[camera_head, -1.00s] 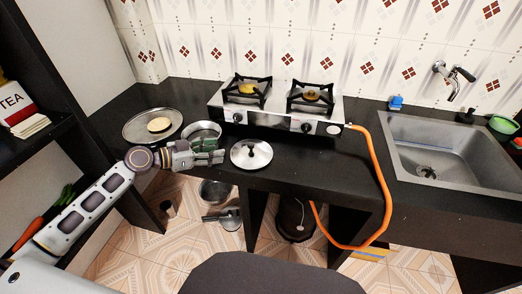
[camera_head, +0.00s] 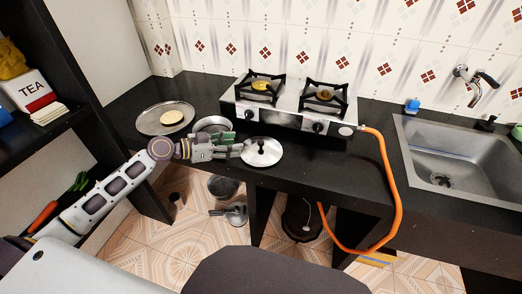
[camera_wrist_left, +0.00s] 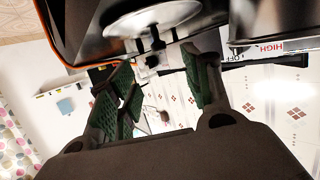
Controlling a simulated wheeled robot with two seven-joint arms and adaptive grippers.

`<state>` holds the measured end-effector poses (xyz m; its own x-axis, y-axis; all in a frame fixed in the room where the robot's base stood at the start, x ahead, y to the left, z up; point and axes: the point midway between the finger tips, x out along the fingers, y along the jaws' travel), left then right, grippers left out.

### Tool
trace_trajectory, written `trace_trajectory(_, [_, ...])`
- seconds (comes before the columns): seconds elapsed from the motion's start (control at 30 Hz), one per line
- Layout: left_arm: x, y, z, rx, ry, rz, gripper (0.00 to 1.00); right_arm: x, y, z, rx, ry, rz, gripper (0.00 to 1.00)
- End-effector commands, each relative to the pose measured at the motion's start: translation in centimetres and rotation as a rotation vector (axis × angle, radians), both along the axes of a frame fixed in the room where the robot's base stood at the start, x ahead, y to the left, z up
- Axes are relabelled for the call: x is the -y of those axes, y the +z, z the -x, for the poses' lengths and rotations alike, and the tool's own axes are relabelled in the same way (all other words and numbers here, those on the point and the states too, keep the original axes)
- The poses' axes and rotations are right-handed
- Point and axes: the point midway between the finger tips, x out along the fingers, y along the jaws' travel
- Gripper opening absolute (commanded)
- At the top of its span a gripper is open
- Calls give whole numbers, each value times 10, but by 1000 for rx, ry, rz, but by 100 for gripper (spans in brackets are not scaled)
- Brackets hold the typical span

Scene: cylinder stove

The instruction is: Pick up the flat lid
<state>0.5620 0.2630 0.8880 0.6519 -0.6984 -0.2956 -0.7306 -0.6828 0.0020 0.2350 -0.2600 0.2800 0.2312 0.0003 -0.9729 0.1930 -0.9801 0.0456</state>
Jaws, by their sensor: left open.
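The flat lid (camera_head: 262,153) is a round silver disc with a small black knob, lying on the black counter in front of the stove. It also shows at the top of the left wrist view (camera_wrist_left: 150,20), with its knob just beyond the fingers. My left gripper (camera_head: 240,149) reaches in from the left, its fingertips at the lid's left edge in the head view. In the wrist view its green-padded fingers (camera_wrist_left: 165,78) are apart with nothing held between them. I cannot tell whether they touch the lid. My right gripper is not in view.
A two-burner stove (camera_head: 290,112) stands behind the lid, with an orange hose (camera_head: 393,190) hanging at its right. A metal pot (camera_head: 212,123) sits behind my gripper. A tray (camera_head: 150,128) holding a round flat bread is at the left. The sink (camera_head: 440,170) is at the right.

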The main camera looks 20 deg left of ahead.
Motion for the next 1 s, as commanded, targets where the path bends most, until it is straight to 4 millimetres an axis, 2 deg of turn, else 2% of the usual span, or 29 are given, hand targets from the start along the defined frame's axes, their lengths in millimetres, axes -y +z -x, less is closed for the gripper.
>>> trace_trajectory(0.47, [21,-8,-20,1,0,0,49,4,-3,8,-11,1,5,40])
trace_trajectory(1.0, [46,-18,-43,2,1,1,49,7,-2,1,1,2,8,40])
